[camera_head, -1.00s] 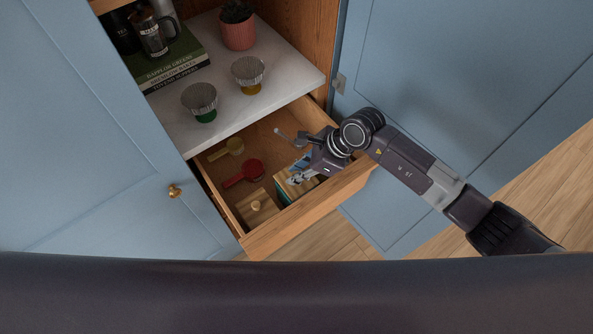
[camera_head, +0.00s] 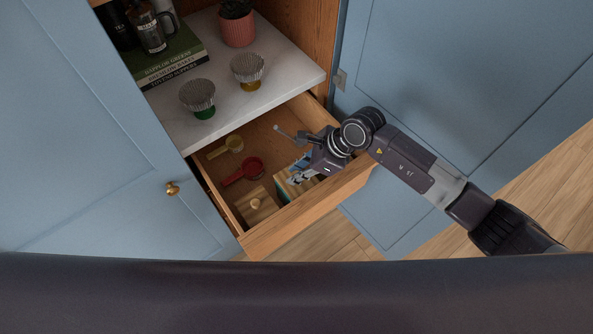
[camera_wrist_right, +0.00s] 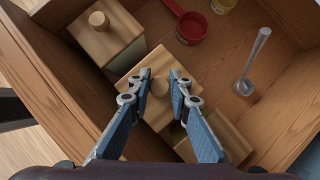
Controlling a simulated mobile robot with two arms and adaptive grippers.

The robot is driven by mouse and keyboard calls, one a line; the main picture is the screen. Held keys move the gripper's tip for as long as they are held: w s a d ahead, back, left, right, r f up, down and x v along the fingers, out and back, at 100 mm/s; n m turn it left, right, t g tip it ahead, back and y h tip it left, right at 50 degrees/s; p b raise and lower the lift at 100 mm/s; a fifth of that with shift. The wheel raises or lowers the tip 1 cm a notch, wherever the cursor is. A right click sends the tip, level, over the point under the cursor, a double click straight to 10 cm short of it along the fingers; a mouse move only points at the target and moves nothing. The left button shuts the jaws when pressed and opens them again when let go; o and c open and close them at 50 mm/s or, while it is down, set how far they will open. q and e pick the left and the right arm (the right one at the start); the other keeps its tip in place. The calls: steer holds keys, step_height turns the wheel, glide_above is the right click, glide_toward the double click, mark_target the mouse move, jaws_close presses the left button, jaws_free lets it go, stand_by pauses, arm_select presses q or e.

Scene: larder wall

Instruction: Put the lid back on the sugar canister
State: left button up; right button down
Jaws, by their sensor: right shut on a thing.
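My right gripper (camera_head: 303,137) is low over the open drawer. In the right wrist view the right gripper (camera_wrist_right: 160,76) has its fingers closed on the round knob of a square wooden lid (camera_wrist_right: 132,68). Whether this lid is seated or held just above something cannot be told. More pale wood (camera_wrist_right: 232,133) shows beside and below it, partly hidden by the fingers. A canister with a knobbed wooden lid (camera_head: 262,212) stands at the drawer's near left; it also shows in the wrist view (camera_wrist_right: 92,42). No sugar label is readable. My left gripper is not in view.
Blue doors flank the drawer.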

steer(key=shift+f+b, duration=0.55)
steer(key=shift+b, duration=0.4)
stand_by(1.7)
steer(key=c, duration=1.2)
jaws_free()
steer(key=shift+r, duration=0.1)
steer(key=shift+r+p, duration=2.15)
steer(key=shift+r, duration=1.3)
jaws_close()
